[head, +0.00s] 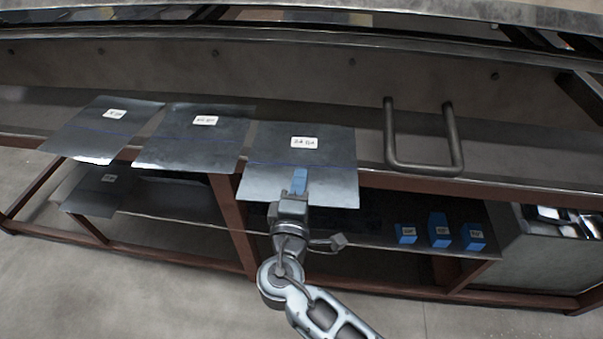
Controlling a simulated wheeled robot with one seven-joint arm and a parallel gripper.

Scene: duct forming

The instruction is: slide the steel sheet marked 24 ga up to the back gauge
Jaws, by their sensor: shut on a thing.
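The steel sheet (325,176) whose small white label seems to read 24 ga lies on the brake bed in the middle of the head view. A faint blue line crosses it. Its near edge overhangs the bed's front edge. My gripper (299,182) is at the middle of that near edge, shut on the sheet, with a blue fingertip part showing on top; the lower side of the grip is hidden. The sheet's far edge lies on the bed, apart from the long back face with bolts (285,63). I cannot tell which part there is the back gauge.
Two more labelled sheets, one (180,150) beside mine and one (85,135) farther left, overhang the bed. A U-shaped bar (452,140) stands at right. Blue labelled blocks (438,230) and another sheet (100,190) are on the lower shelf. A grey bin (545,255) stands at right.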

